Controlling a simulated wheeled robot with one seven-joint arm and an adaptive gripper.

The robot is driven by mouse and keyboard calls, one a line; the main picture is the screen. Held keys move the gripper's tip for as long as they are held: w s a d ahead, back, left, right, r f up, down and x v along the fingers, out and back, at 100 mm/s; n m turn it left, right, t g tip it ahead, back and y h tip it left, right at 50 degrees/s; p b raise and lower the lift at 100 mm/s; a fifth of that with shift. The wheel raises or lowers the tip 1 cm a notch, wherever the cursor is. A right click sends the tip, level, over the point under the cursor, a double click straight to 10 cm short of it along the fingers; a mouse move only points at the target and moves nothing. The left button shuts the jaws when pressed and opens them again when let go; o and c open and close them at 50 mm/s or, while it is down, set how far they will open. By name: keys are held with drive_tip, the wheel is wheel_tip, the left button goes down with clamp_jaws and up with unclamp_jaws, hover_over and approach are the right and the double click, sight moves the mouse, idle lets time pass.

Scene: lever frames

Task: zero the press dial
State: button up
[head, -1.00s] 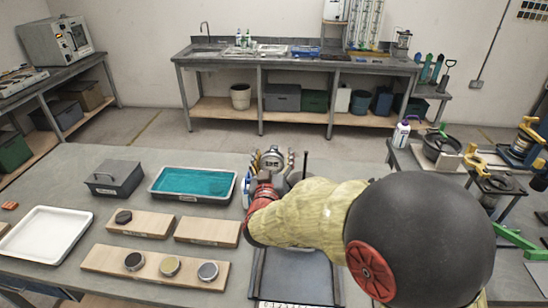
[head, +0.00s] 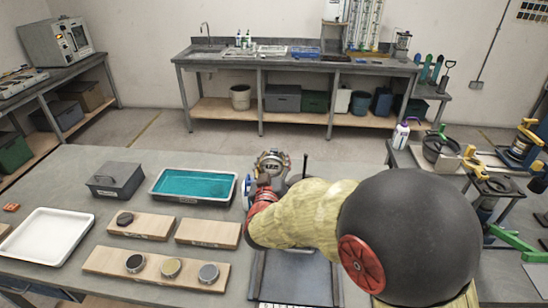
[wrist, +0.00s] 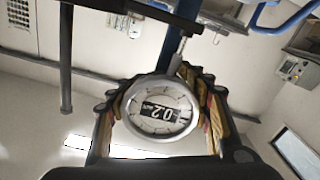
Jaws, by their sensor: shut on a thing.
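The press dial (wrist: 160,106) is a round gauge with a silver rim and a dark window with white digits that seem to read 0.2, tilted in the wrist view. My gripper (wrist: 163,112) is shut on the dial's rim, with one finger on each side. In the head view the dial (head: 272,162) stands at the far edge of the bench, just beyond my gripper (head: 270,177). My arm hides most of the press there. A stem joins the dial at its upper right in the wrist view.
A teal-filled tray (head: 153,196), a grey lidded box (head: 112,180), a white tray (head: 22,256) and wooden boards with round samples (head: 110,262) lie left of my arm. A dark upright rod (wrist: 66,60) stands near the dial. A side table (head: 400,158) is at right.

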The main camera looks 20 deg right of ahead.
drive_tip(key=shift+n, duration=0.3)
drive_tip(key=o, duration=1.3)
drive_tip(key=shift+s, duration=0.1)
drive_tip(key=v, duration=1.2)
drive_tip(key=shift+c, duration=0.6)
